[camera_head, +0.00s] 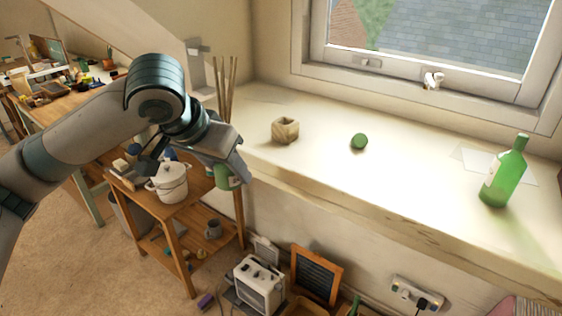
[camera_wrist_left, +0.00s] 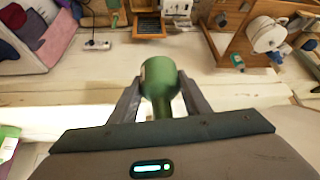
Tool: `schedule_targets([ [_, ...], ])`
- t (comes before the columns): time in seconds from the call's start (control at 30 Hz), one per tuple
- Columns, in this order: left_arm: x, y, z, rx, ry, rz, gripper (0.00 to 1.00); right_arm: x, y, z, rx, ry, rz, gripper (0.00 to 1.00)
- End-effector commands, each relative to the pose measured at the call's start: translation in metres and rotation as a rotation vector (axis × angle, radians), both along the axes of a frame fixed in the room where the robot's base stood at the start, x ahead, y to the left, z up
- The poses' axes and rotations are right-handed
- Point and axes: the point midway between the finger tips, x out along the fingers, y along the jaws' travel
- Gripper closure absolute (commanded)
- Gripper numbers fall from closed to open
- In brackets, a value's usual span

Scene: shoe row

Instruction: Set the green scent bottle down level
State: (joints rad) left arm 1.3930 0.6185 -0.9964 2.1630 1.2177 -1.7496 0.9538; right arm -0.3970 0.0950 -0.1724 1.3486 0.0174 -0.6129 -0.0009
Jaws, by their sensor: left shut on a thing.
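My left gripper (camera_head: 232,168) is shut on a green bottle (camera_head: 227,178), of which a short part with a pale label shows below the fingers. In the left wrist view this bottle (camera_wrist_left: 158,78) sits between the two fingers (camera_wrist_left: 157,95), wide end away from the palm and narrower part toward it. It appears held off the surface, near the left end of the sill's front edge. Its exact tilt is hard to tell. Thin brown reeds (camera_head: 226,88) rise behind the gripper; their lower ends are hidden. My right gripper is not in view.
The pale window sill (camera_head: 420,190) carries a wooden block-like holder (camera_head: 285,130), a small green ball (camera_head: 359,141) and a tall green bottle (camera_head: 504,175) at the right. Bare sill lies between them. Below are a trolley with a white pot (camera_head: 168,182) and a toaster (camera_head: 258,284).

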Motion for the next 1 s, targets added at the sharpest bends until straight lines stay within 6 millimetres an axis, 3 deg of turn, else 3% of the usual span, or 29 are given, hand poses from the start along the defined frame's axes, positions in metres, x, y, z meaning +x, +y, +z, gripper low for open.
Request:
schedule_targets([
  [0.1,0.015,0.038,-0.012,-0.001,-0.007,0.181,0.86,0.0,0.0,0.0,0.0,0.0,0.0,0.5],
  [0.33,0.031,0.079,-0.025,0.0,-0.017,0.383,0.86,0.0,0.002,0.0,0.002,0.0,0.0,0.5],
  [0.7,0.034,0.086,-0.028,-0.003,-0.018,0.423,0.86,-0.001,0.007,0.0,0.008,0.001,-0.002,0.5],
  [0.8,0.034,0.086,-0.028,-0.003,-0.018,0.422,0.86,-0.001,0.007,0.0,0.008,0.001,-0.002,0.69],
  [1.0,0.034,0.086,-0.028,-0.003,-0.018,0.422,0.86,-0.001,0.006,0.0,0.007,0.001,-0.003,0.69],
])
